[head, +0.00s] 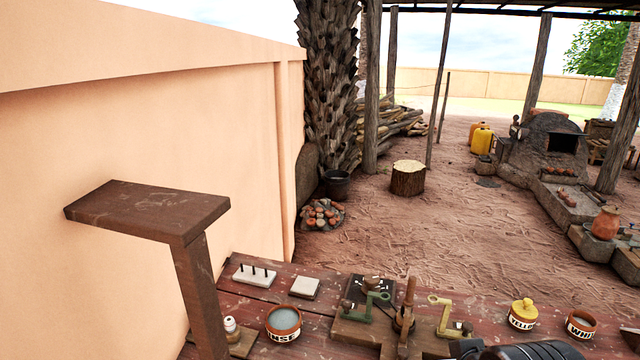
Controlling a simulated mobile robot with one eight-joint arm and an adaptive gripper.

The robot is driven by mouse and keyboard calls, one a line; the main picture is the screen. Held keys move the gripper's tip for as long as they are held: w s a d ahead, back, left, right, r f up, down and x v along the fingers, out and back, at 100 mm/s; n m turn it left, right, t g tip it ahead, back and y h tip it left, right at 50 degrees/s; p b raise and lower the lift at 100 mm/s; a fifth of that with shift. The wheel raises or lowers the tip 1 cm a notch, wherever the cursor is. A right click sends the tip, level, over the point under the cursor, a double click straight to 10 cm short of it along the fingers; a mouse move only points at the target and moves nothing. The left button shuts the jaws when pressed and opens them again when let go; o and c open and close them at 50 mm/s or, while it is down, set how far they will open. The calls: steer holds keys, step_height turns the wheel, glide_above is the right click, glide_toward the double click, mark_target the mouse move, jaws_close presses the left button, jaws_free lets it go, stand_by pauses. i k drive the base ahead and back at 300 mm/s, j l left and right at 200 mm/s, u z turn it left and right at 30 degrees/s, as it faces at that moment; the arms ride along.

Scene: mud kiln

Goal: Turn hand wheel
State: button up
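No plain round hand wheel stands out in the head view. On the red-brown wooden bench are a green crank-like piece (367,306) on a wooden block and a yellow crank-like piece (443,314) to its right. A brown upright wooden piece (407,318) stands between them. I cannot tell which of these, if any, is the hand wheel. My gripper (468,348) shows only as dark parts at the bottom edge, right of centre, near the yellow piece. Its fingertips are not clear, so I cannot tell whether it is open or holds anything.
The bench carries a pale peg block (254,275), a labelled bowl (283,323), a yellow-lidded pot (522,313) and another labelled pot (580,323). A brown raised shelf (148,205) stands at left beside the wall (150,130). Beyond are a stump (407,180) and a kiln (545,150).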

mark_target(371, 281)
steer(key=i+j, duration=0.15)
steer(key=j, duration=0.25)
steer(key=i+j+z, duration=0.15)
steer(key=j, duration=0.2)
steer(key=i+j, duration=0.1)
steer(key=j, duration=0.3)
steer(key=z, duration=0.05)
